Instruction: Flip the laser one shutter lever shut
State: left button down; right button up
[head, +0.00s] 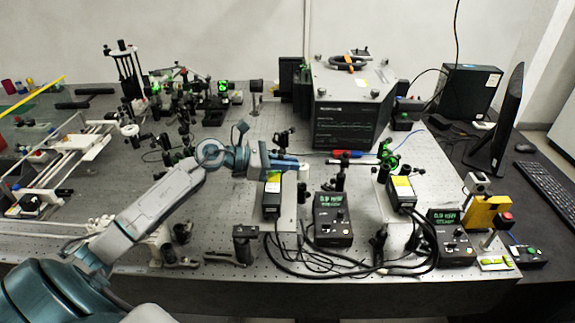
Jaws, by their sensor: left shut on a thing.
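My left arm reaches in from the lower left. Its gripper (284,163) is at the back end of the left laser box, a black box (271,201) with a yellow label on top. The gripper is shut at the place of this laser's shutter lever. The lever itself is small and hidden behind the fingers, so its angle cannot be told. A second similar laser box (401,193) stands further right. My right gripper is not in view.
Two controllers with green displays, one in the middle (333,219) and one at the right (453,241), stand near the lasers. Black cables (320,262) loop along the front. A large dark instrument (346,118) stands behind. Optics crowd the back left of the perforated bench (215,268).

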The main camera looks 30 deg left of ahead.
pick_arm(q)
jog(key=c, duration=1.6)
grip_release()
jog(key=shift+w+r, duration=0.1)
jog(key=shift+r, duration=0.2)
jog(key=shift+o, duration=0.2)
jog(key=shift+f, duration=0.1)
